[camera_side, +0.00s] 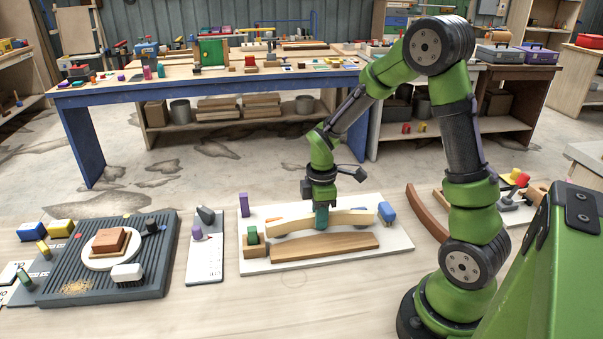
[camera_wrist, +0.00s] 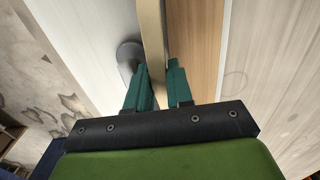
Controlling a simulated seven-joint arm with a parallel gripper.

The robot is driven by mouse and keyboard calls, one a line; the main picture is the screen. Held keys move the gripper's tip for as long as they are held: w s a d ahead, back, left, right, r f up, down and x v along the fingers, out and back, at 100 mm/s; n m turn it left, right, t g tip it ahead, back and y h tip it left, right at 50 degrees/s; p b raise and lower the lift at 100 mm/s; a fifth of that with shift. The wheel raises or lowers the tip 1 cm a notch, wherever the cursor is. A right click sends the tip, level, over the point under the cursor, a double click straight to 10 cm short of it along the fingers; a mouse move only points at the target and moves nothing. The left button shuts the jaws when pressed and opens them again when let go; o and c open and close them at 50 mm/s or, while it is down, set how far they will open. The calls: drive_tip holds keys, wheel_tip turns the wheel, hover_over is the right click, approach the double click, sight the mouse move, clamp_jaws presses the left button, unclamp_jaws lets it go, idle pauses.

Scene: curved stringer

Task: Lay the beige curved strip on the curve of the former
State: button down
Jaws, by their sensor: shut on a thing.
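The beige curved strip (camera_side: 345,217) runs left to right over the white board in the side view, behind the brown wooden former (camera_side: 325,248). My gripper (camera_side: 321,218) points down with its teal fingers around the middle of the strip and is shut on it. In the wrist view the strip (camera_wrist: 152,35) passes between the fingers (camera_wrist: 159,82), with the former (camera_wrist: 197,50) just to its right. The strip is beside the former, not along its curve. Whether it touches the board is hard to tell.
A dark ribbed tray (camera_side: 165,270) stands to the left. Bare bench lies in front.

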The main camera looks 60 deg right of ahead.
drive_tip(key=shift+f, duration=0.95)
drive_tip(key=c, duration=0.9)
unclamp_jaws()
wheel_tip(320, 180, up, 17)
drive_tip(key=shift+f, duration=0.1)
drive_tip(key=s+a+r+m+t, duration=0.1)
drive_tip(key=s+a+m+t, duration=0.1)
drive_tip(key=s+a+m, duration=0.1)
drive_tip(key=s+a+r+m+t+y, duration=0.1)
drive_tip(key=s+a+r+m+t, duration=0.1)
drive_tip(key=a+m, duration=0.3)
drive_tip(key=s+a+r+m+t+y, duration=0.1)
drive_tip(key=s+a+r+m+t, duration=0.1)
drive_tip(key=s+a+m+t, duration=0.1)
drive_tip(key=shift+s+a+m, duration=0.8)
drive_tip(key=shift+s+m, duration=0.1)
drive_tip(key=shift+m, duration=0.1)
